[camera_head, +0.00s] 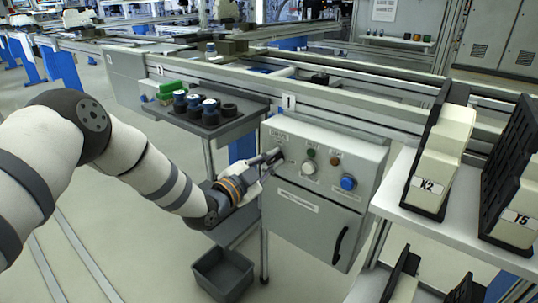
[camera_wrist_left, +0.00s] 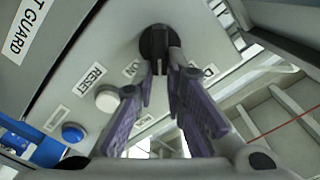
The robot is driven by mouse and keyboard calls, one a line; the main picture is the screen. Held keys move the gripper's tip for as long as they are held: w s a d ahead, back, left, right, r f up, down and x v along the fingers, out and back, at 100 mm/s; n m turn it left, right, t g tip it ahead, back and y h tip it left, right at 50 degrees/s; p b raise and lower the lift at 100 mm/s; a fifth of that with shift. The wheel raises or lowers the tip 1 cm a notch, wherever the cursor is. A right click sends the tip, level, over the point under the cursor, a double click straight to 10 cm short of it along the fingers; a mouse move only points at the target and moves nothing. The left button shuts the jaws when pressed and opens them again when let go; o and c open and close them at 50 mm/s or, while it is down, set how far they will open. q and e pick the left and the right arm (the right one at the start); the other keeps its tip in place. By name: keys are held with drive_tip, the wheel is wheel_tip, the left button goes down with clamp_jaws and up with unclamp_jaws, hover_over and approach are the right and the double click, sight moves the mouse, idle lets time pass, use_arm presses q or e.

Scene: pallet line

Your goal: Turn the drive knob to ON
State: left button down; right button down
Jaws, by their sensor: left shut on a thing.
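The drive knob (camera_wrist_left: 157,38) is a round black knob on the grey control box (camera_head: 362,157), seen at the top middle of the left wrist view. My left gripper (camera_head: 273,158) reaches the upper left of the box front. In the left wrist view its fingers (camera_wrist_left: 163,66) are shut on the knob from both sides. An ON label (camera_wrist_left: 130,69) sits beside the knob, and another label on the right is partly hidden by a finger. In the head view the gripper mostly covers the knob. I cannot tell exactly where the knob points. My right gripper is not in view.
The box also has a white button (camera_head: 309,168), a blue button (camera_head: 348,183) and small green and red lamps. A tray with dark cylinders (camera_head: 229,109) stands left of it. A shelf with labelled bins (camera_head: 440,150) is at right. A grey crate (camera_head: 222,275) is on the floor.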

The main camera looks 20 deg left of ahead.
use_arm(q)
drive_tip(key=m, duration=0.3)
drive_tip(key=m+p, duration=0.1)
drive_tip(key=m, duration=0.2)
drive_tip(key=f+m+p, duration=0.1)
drive_tip(key=m, duration=0.2)
drive_tip(key=shift+d+f, duration=0.1)
drive_tip(key=shift+d, duration=0.15)
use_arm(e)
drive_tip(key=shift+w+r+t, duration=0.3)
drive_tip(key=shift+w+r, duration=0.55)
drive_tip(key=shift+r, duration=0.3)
use_arm(q)
drive_tip(key=shift+f+m, duration=0.1)
drive_tip(key=shift+m, duration=0.2)
